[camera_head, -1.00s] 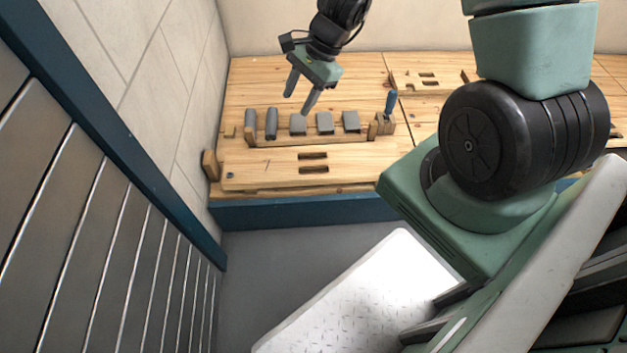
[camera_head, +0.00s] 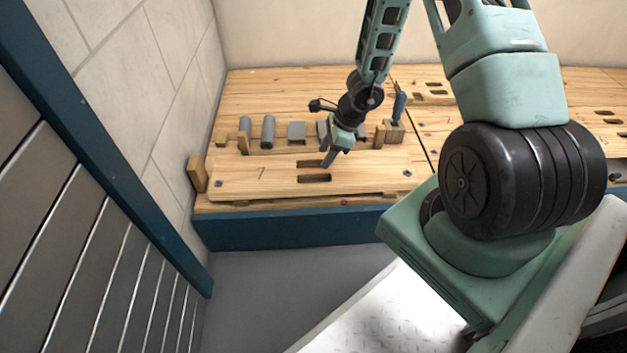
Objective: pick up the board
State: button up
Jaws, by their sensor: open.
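The board (camera_head: 240,177) is a long light wooden plank with two dark slots near its middle and a dark round spot near each end. It lies flat along the front of the wooden bench (camera_head: 200,207). My gripper (camera_head: 328,160) is open and points down at the board's middle, beside the upper slot. Its fingers overlap in this view, so I cannot tell whether a fingertip touches the board or enters a slot. Nothing shows between the fingers.
Behind the board stands a wooden rack (camera_head: 285,148) with several grey pieces, partly hidden by my gripper. A blue-handled tool (camera_head: 399,105) stands in a wooden block at its right. A wooden upright (camera_head: 197,173) stands by the board's left end, near the tiled wall (camera_head: 175,120).

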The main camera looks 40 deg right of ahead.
aim_at(314, 170)
jog(key=shift+w+b+x, duration=0.2)
jog(key=shift+b+x, duration=1.65)
jog(key=shift+x, duration=1.7)
jog(key=shift+d+f+b, duration=0.1)
jog(key=shift+f+b, duration=0.15)
jog(key=shift+b, duration=0.15)
grip_shut()
